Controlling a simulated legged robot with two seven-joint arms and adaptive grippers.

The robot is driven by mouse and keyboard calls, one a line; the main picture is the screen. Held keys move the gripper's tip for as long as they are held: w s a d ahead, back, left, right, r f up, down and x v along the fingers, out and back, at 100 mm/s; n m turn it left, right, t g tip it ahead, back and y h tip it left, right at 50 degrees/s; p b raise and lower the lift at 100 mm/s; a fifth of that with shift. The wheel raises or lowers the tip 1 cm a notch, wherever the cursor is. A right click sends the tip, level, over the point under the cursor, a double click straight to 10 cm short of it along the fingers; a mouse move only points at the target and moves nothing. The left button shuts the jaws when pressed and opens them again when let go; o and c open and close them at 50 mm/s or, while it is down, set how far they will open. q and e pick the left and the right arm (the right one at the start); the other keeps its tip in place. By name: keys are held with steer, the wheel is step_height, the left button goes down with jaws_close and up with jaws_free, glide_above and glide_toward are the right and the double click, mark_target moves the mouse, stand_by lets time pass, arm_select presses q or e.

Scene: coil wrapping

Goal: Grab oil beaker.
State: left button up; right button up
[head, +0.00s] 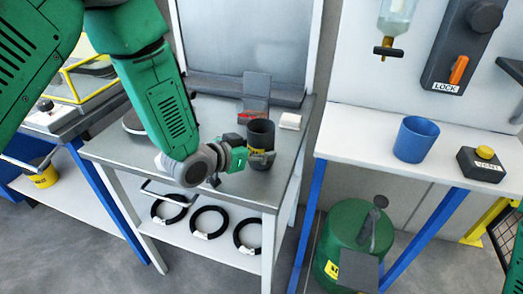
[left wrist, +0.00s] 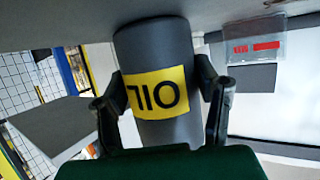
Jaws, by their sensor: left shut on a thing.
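The oil beaker (head: 261,134) is a dark grey cylinder with a yellow label, upright at the grey workbench's right side. My left gripper (head: 262,158) reaches it from the left and front, and is shut on it. In the left wrist view the beaker (left wrist: 153,50) stands between the two dark fingers (left wrist: 160,100), one on each side. Its yellow OIL label appears upside down there. I cannot tell whether its base touches the bench. My right gripper is not in view; only a bit of green arm shows at the right edge.
The grey workbench (head: 225,191) has a small white block (head: 291,121) behind the beaker and black coils (head: 209,222) on its lower shelf. A white table (head: 370,150) at right holds a blue cup (head: 416,139) and a yellow-button box (head: 482,164). A green drum (head: 345,235) stands below.

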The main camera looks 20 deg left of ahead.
mark_target(258, 135)
arm_select(q)
steer(key=shift+r, duration=0.35)
steer(key=r, duration=0.1)
steer(key=d+r, duration=0.1)
steer(key=r, duration=0.2)
steer(key=shift+d+r+p, duration=0.1)
steer(key=shift+d+p, duration=0.2)
steer(key=shift+d, duration=0.1)
steer(key=shift+a+r, duration=0.4)
steer(key=shift+r, duration=0.45)
steer(key=shift+a+r, duration=0.35)
steer(key=shift+r, duration=0.7)
steer(key=shift+d+r, duration=0.6)
steer(key=shift+a, duration=0.1)
steer(key=shift+a+f, duration=0.1)
steer(key=shift+a, duration=0.3)
